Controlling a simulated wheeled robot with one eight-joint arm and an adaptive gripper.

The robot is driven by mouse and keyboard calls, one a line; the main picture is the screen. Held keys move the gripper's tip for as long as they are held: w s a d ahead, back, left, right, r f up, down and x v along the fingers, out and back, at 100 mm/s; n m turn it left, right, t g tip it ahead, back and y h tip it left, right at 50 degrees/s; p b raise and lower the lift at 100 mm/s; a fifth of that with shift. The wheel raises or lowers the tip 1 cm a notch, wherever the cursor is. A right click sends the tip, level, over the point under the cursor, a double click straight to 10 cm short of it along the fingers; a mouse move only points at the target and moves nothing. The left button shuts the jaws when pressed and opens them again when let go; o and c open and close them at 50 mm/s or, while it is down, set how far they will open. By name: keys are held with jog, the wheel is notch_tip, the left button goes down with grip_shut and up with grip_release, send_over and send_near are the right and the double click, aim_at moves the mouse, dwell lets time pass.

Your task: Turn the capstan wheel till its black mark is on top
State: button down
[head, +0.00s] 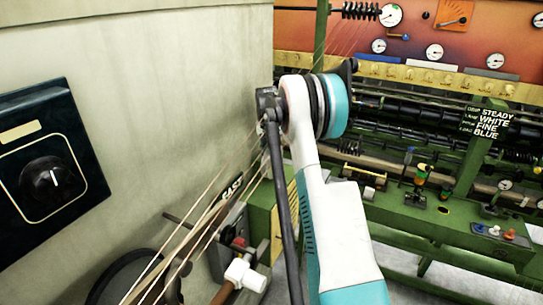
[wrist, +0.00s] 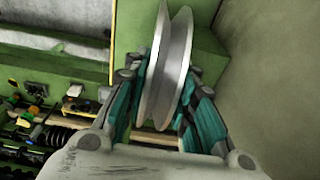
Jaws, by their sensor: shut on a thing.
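In the wrist view a grey metal wheel with a deep groove, which I take to be the capstan wheel (wrist: 177,55), stands nearly edge-on between the teal fingers of my gripper (wrist: 168,72). The fingers are shut on it from both sides. No black mark shows on the part in view, and the wheel's lower part is hidden by my gripper. In the head view my arm rises through the middle and hides the gripper and the grey wheel.
A pale wall with a black dial box (head: 53,180) stands close on the left. Strands (head: 190,240) run past a dark round thing (head: 135,280) at the lower left. A red button (head: 239,242) sits near my arm. A green machine (head: 440,225) with gauges fills the right.

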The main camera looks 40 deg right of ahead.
jog(key=c, duration=1.3)
grip_release()
jog(key=shift+r, duration=0.1)
jog(key=r, duration=0.4)
jog(key=a+r, duration=0.1)
jog(key=r, duration=0.6)
jog(key=shift+s+a+r, duration=0.25)
jog(key=shift+s+r, duration=0.05)
jog(key=shift+r, duration=0.05)
jog(key=shift+f, duration=0.1)
